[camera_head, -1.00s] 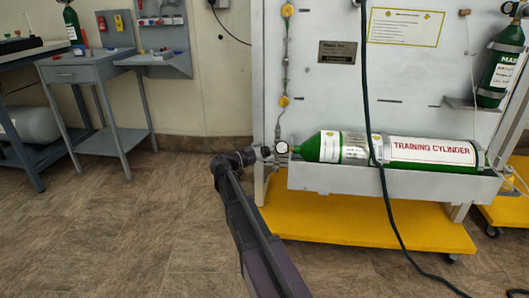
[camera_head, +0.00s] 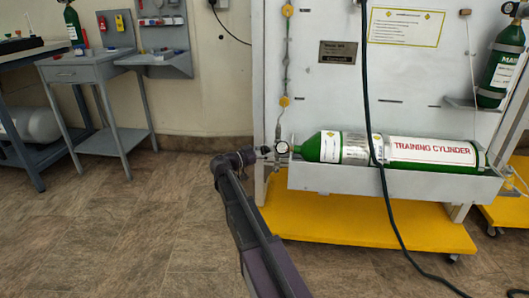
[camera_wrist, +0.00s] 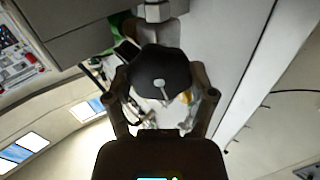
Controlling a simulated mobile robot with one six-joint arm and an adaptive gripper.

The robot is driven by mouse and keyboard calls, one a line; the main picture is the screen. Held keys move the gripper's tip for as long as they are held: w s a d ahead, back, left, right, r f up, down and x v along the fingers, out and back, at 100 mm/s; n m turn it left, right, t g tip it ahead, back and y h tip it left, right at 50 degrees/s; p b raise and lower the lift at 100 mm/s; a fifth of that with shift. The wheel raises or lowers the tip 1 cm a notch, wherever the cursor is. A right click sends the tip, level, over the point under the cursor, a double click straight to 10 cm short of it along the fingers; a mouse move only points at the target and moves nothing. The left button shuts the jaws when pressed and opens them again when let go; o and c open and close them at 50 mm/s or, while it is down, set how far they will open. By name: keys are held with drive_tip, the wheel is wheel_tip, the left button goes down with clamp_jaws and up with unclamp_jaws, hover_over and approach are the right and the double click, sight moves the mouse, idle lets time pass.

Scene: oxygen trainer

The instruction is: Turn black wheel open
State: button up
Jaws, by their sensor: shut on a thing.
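The black wheel (camera_wrist: 160,75) shows in the wrist view between the two fingers of my gripper (camera_wrist: 160,100), which is shut on it. A small pale mark runs across the wheel's face. In the head view my gripper (camera_head: 264,151) is at the valve end of the green training cylinder (camera_head: 430,150), just left of the round gauge (camera_head: 282,148). The wheel itself is hidden or too small to tell there. The cylinder lies on its side in a grey trough.
The trough (camera_head: 395,185) is on a white panel stand with a yellow base (camera_head: 370,222). A dark hose (camera_head: 365,90) hangs in front of the cylinder. A grey side table (camera_head: 90,68) stands at the left. The floor left of my arm is clear.

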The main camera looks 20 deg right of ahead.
drive_tip(key=n, duration=0.4)
drive_tip(key=shift+w+n, duration=0.3)
drive_tip(key=shift+w, duration=0.05)
drive_tip(key=n, duration=0.4)
drive_tip(key=shift+w+n, duration=0.1)
drive_tip(key=shift+n, duration=0.2)
drive_tip(key=n, duration=0.4)
drive_tip(key=shift+f+n, duration=0.1)
drive_tip(key=shift+n, duration=0.2)
drive_tip(key=n, duration=0.3)
drive_tip(key=shift+w+f+n+b, duration=0.1)
drive_tip(key=shift+n+b, duration=0.2)
drive_tip(key=n, duration=0.4)
drive_tip(key=shift+f, duration=0.1)
drive_tip(key=n, duration=0.4)
drive_tip(key=shift+f, duration=0.1)
drive_tip(key=n, duration=0.4)
drive_tip(key=shift+n, duration=0.3)
drive_tip(key=shift+s+f+n, duration=0.1)
drive_tip(key=shift+s+n, duration=0.1)
drive_tip(key=shift+n, duration=1.5)
